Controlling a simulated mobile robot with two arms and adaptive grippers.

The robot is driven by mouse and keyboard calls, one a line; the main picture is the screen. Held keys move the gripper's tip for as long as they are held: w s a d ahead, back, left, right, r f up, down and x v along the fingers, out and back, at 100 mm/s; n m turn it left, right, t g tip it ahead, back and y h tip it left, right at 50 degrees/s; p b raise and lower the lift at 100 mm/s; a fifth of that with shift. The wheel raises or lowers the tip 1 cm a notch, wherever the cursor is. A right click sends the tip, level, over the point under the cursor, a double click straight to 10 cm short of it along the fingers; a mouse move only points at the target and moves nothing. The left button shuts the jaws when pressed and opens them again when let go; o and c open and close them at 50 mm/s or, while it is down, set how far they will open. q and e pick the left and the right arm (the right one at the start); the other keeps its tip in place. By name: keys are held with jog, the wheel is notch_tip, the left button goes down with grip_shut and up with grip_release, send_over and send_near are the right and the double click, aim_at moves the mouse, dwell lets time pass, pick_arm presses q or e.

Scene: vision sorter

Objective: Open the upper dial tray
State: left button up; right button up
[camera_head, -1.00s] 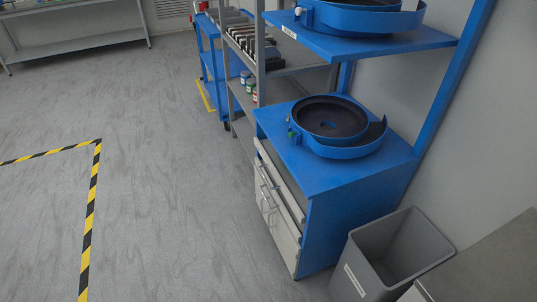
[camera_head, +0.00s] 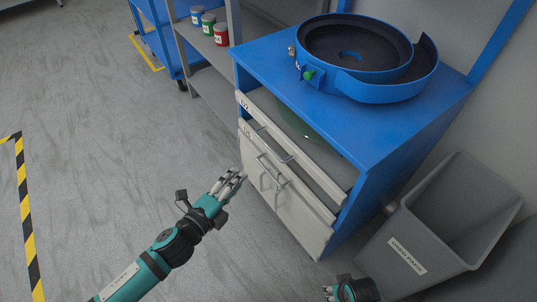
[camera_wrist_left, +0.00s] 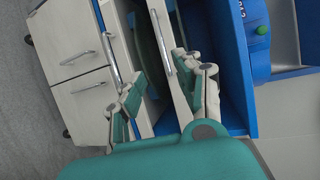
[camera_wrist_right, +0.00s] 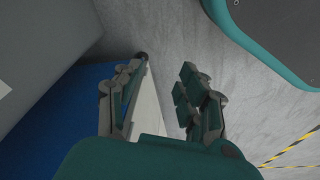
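My left gripper (camera_head: 232,178) is open and empty, left of the fronts. In the left wrist view its spread fingers (camera_wrist_left: 158,70) point at the fronts, with the upper handle (camera_wrist_left: 161,42) between and beyond them; contact is not visible. My right gripper (camera_head: 333,292) is at the bottom edge; the right wrist view shows its fingers (camera_wrist_right: 165,70) apart and empty.
A blue bowl feeder (camera_head: 365,55) stands on the cabinet. A grey bin (camera_head: 450,215) is right of it, close to my right gripper. A grey shelf (camera_head: 205,50) with several small jars stands behind left. The floor left of the cabinet is clear, with striped tape (camera_head: 27,215).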

pick_arm(q)
send_near(268, 148)
jog(key=w, duration=0.1)
jog(key=shift+f+b+x, duration=0.2)
jog(key=shift+b+x, duration=1)
jog(key=shift+x, duration=3.75)
pick_arm(e)
notch_tip(268, 148, up, 9)
jog(key=w, duration=0.1)
jog(key=shift+w+t, duration=0.3)
jog(key=shift+w, duration=0.05)
pick_arm(q)
jog(key=shift+s+d, duration=0.15)
jog(key=shift+c, duration=0.2)
pick_arm(e)
jog(key=shift+f, duration=0.1)
pick_arm(q)
grip_shut()
